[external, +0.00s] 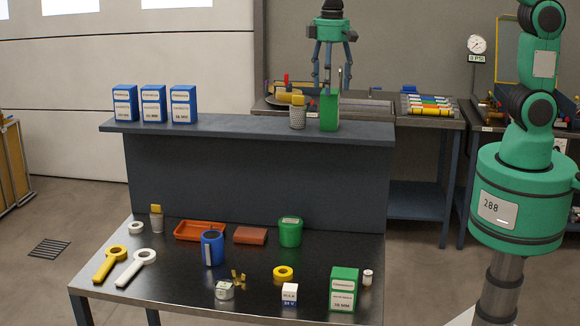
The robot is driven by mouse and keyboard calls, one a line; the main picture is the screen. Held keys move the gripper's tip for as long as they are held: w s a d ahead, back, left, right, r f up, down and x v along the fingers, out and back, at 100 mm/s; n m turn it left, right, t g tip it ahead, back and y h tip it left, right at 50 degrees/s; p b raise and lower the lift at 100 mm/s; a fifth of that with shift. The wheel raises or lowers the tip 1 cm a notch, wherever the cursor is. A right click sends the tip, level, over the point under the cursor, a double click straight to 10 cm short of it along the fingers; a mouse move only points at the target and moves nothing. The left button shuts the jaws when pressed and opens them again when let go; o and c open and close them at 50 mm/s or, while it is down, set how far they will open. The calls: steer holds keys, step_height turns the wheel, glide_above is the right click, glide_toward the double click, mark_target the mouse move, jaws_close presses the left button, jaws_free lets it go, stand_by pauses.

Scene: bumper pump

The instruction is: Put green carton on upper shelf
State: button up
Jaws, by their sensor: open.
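A green carton (329,111) stands upright on the upper shelf (235,134), near its right end. Another green carton with white labels (344,289) stands upright at the front right of the lower table. My gripper (332,82) points down just above the shelf carton, with its fingers apart and nothing visible between them. Whether the fingertips touch the carton cannot be told from here.
A yellow-topped shaker (297,112) stands close left of the shelf carton. Three blue cartons (153,104) stand at the shelf's left, with clear shelf between. The lower table holds a blue mug (212,248), green canister (290,232), orange tray (200,230) and yellow ring (283,272).

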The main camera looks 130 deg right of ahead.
steer(key=shift+r, duration=1.6)
steer(key=shift+a+r, duration=0.15)
steer(key=shift+a, duration=0.15)
steer(key=s+a+r+n+t+h, duration=0.1)
steer(key=s+a+r+n, duration=0.2)
steer(key=a, duration=0.9)
steer(key=s+a+r+n+t, duration=0.25)
steer(key=a+r, duration=0.25)
steer(key=a, duration=0.6)
steer(key=s+a+f+n+t+y, duration=0.1)
steer(key=s+a+n, duration=0.3)
steer(key=s+a, duration=0.9)
steer(key=shift+s+a+f+t, duration=0.3)
steer(key=shift+a+f+t, duration=0.25)
steer(key=shift+a+f, duration=0.4)
